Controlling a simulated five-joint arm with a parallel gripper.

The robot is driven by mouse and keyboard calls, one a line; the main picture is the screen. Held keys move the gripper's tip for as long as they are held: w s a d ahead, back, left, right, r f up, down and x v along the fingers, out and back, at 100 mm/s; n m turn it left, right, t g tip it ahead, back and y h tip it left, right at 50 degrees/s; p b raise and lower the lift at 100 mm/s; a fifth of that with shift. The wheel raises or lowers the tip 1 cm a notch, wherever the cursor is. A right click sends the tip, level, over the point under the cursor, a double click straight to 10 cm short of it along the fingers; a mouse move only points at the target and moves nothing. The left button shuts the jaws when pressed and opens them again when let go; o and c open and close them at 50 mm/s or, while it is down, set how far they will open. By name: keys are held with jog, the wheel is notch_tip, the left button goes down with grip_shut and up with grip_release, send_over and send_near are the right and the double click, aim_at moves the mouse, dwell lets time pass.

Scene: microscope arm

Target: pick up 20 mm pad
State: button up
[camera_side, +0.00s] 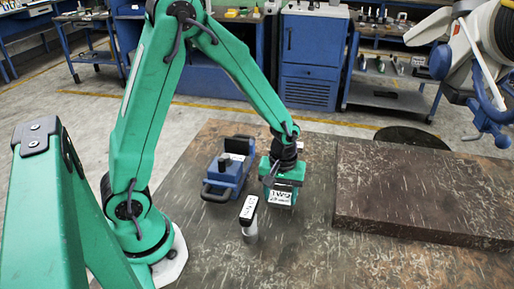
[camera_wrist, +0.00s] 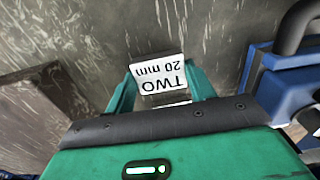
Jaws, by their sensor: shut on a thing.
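The 20 mm pad is a light block with a white label reading "TWO 20 mm" (camera_wrist: 163,80); the label also shows in the side view (camera_side: 281,197). My gripper (camera_side: 283,187) points down over the table and is shut on the pad. In the wrist view its two green fingers (camera_wrist: 160,90) stand on either side of the pad. The pad's far faces are hidden. I cannot tell whether its underside touches the table.
A blue device with a handle (camera_side: 226,170) stands left of my gripper. A raised brown slab (camera_side: 425,185) lies to the right. The table front is clear.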

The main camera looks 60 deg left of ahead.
jog(key=shift+d+r, duration=0.2)
jog(key=shift+r, duration=1)
jog(key=s+d+r, duration=0.6)
jog(key=d, duration=0.3)
jog(key=shift+s+d+r, duration=0.2)
jog(key=shift+s+r, duration=0.05)
jog(key=shift+r, duration=0.1)
